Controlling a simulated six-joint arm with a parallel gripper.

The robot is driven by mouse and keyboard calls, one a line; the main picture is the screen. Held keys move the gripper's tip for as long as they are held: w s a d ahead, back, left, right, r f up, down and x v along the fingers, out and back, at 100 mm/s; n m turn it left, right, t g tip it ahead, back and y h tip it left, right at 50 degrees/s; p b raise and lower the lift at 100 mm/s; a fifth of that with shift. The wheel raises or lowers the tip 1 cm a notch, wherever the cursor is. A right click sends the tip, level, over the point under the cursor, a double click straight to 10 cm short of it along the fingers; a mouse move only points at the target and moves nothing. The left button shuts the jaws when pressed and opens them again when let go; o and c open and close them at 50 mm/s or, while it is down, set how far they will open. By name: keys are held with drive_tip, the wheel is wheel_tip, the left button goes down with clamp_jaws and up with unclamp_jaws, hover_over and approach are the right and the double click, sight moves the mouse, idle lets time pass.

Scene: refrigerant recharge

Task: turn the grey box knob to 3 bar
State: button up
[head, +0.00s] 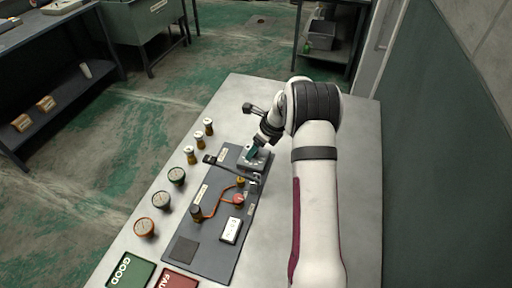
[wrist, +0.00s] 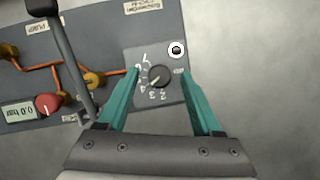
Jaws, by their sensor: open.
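The grey box (wrist: 143,60) sits on the dark panel and carries a round black knob (wrist: 159,76) with a light pointer line and a ring of numbers. The pointer slants toward the lower left in the wrist view; which number it marks is too small to tell for sure. My gripper (wrist: 162,72) is open, its two teal fingers on either side of the knob and apart from it. In the head view the grey box (head: 254,160) is partly hidden by my gripper (head: 252,153).
A black lever (wrist: 70,50) stands close to the left finger. A red knob (wrist: 47,104) and a display reading 0.0 bar (wrist: 17,112) lie to the left. Gauges (head: 177,176) and brass fittings (head: 190,155) stand left of the panel (head: 215,255). The table's right side is clear.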

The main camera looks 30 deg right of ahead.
clamp_jaws()
drive_tip(key=shift+n, duration=0.4)
drive_tip(key=shift+w+d+n+g+y, duration=0.1)
drive_tip(key=shift+n+g+y, duration=0.35)
drive_tip(key=shift+n, duration=0.8)
drive_tip(key=shift+d+n+g+y, duration=0.1)
drive_tip(key=shift+n+g+y, duration=0.3)
drive_tip(key=shift+n, duration=0.85)
unclamp_jaws()
